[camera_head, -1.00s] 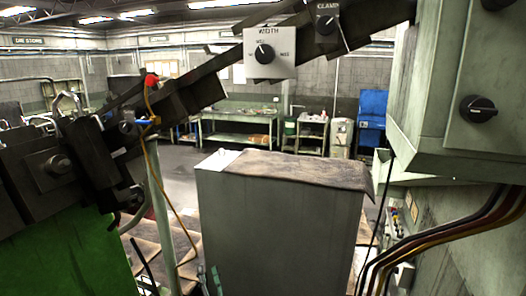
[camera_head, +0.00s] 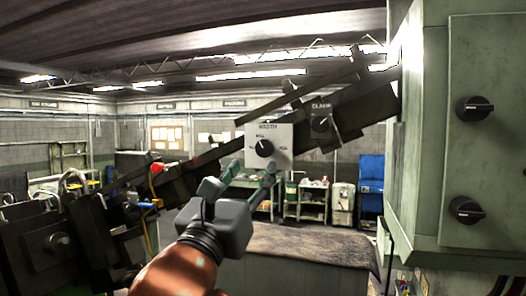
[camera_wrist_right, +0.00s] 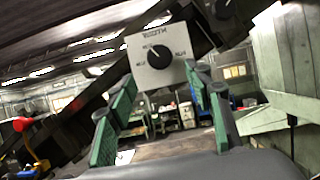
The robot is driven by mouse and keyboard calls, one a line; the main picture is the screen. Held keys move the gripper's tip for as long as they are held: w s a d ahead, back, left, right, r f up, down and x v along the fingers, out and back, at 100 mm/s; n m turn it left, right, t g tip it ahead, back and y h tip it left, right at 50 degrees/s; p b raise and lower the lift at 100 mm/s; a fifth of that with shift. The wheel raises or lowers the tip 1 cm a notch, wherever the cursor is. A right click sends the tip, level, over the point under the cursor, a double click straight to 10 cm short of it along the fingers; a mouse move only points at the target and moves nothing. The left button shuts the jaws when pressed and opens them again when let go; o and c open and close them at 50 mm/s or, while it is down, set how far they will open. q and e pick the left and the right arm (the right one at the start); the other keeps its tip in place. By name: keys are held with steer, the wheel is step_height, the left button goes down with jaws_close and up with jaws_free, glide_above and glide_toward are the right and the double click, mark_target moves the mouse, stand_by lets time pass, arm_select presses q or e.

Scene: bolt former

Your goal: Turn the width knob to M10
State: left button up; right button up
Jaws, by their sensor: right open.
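The width knob (camera_head: 265,148) is a round black dial with a light pointer mark, on a pale plate labelled WIDTH (camera_head: 284,131). The mark seems to point up and left in the head view; the small scale labels are too blurred to read surely. My right gripper (camera_head: 252,172) is open, its two fingers pointing up at the plate's lower edge. In the right wrist view the knob (camera_wrist_right: 158,56) lies just beyond and between the fingertips (camera_wrist_right: 161,76), apparently untouched. My left gripper is not in view.
A dark slanted bar (camera_head: 215,147) runs behind the plate, with a clamp knob (camera_head: 321,123) to its right. A grey cabinet (camera_head: 425,190) with two black knobs stands at the right. A grey box with a brown top (camera_head: 310,243) lies below.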

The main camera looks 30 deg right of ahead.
mark_target(263, 151)
steer(key=p+x, duration=0.2)
steer(key=x, duration=0.4)
steer(key=shift+w+d+r, duration=0.1)
steer(key=shift+d+r, duration=0.15)
steer(key=shift+r, duration=0.05)
steer(key=shift+w+d+r+p, duration=0.1)
steer(key=shift+w+d+p, duration=0.15)
steer(key=shift+w+p, duration=0.05)
steer(key=c, duration=1.2)
